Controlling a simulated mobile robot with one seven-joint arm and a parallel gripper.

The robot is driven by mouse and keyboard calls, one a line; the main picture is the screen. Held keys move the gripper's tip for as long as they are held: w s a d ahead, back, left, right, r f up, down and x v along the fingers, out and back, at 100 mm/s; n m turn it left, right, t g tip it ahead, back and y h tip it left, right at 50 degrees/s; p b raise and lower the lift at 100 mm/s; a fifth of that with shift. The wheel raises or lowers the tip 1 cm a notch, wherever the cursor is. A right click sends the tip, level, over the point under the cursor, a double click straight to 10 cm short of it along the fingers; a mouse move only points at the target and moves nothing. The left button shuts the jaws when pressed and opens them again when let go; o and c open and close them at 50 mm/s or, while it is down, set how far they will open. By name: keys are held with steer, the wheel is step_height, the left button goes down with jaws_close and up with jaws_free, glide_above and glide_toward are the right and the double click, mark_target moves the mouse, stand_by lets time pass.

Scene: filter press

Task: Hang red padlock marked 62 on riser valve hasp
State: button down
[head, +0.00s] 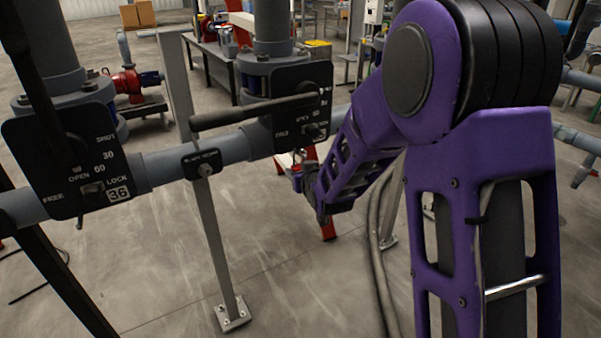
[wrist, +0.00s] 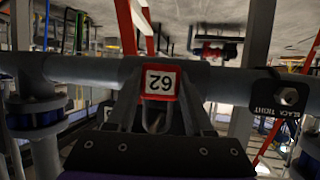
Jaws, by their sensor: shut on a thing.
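The red padlock marked 62 (wrist: 160,80) is between the fingers of my gripper (wrist: 160,112) in the wrist view, its label upside down. In the head view my gripper (head: 309,188) hangs low, below and just right of the right valve plate (head: 286,105). The left valve plate (head: 68,160) is marked 36, with a fitting beside LOCK. I cannot tell which valve is the riser valve.
A grey horizontal pipe (head: 165,165) joins both valves. A red pump (head: 128,84) and a workbench (head: 213,62) stand behind. The floor below the pipe is mostly clear.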

stand_by(0.3)
steer(key=shift+c, duration=1)
jaws_free()
steer(key=shift+s+r, duration=0.1)
